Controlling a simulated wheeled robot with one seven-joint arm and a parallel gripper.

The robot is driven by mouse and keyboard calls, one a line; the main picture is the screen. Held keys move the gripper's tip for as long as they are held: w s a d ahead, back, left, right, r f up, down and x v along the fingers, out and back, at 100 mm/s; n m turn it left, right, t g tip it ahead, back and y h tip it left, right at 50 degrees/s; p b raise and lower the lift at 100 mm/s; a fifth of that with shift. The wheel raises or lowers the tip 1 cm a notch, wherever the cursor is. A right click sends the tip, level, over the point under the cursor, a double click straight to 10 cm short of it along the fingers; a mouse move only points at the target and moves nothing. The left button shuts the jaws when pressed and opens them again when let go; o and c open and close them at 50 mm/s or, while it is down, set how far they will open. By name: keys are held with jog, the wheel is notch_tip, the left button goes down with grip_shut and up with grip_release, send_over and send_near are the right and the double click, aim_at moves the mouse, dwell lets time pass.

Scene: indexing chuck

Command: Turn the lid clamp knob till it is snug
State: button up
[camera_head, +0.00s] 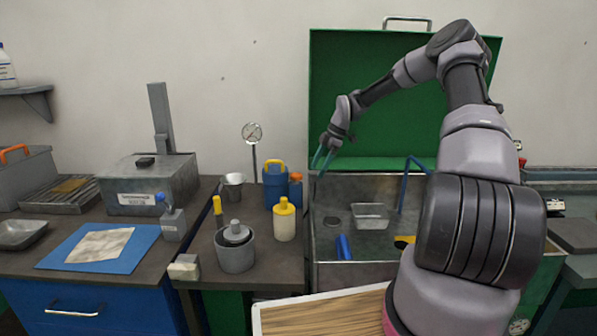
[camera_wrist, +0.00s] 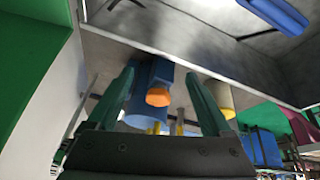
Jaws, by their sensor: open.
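My gripper (camera_head: 322,158) is open and empty, raised at the back left corner of the green-lidded metal tub. Its two teal fingers also show in the wrist view (camera_wrist: 162,85), apart, with nothing held between them. No knob is clearly marked as the lid clamp knob. A round grey pot (camera_head: 236,256) stands on the bench, with a dark disc and a light grey knob (camera_head: 235,226) on top. A grey box (camera_head: 150,186) at left has a small black knob (camera_head: 145,162) on its top. Both are well away from my gripper.
A blue can (camera_head: 275,189), an orange-capped blue bottle (camera_head: 296,192) and a yellow bottle (camera_head: 284,222) stand near the tub (camera_head: 335,268). Its green lid (camera_head: 345,100) stands open. A gauge (camera_head: 252,133) rises behind. A blue mat (camera_head: 70,250) lies left.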

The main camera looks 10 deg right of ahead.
aim_at(296, 174)
jog(key=w+a+r+n+g, duration=0.1)
jog(key=a+r+n+g, duration=0.2)
jog(key=r, duration=0.6)
jog(key=shift+t+h, duration=0.4)
jog(key=x, duration=0.7)
jog(key=a+x, duration=0.1)
jog(key=x, duration=0.3)
jog(key=shift+w+r, duration=0.1)
jog(key=shift+r, duration=0.05)
grip_shut()
